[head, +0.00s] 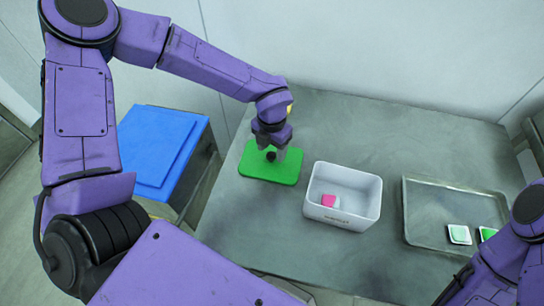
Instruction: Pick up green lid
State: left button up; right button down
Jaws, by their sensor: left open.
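The green lid (284,177) is a flat green slab with rounded corners and a dark round knob (271,156) near its middle. It lies on the grey table, left of the white bin. My left gripper (270,154) is right over the lid, fingers pointing down on either side of the knob. It is open; I cannot tell whether the fingers touch the knob. My right arm shows at the lower right, but its gripper is out of view.
A white bin (318,211) with a pink item (328,200) stands right of the lid. A metal tray (425,236) farther right holds green-and-white items (459,234). A blue-topped container (150,150) stands left of the table (260,235). A wall closes the back.

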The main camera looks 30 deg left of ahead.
pick_arm(q)
jog(key=shift+s+f, duration=0.1)
jog(key=shift+f, duration=0.65)
jog(key=shift+s, duration=0.1)
grip_shut()
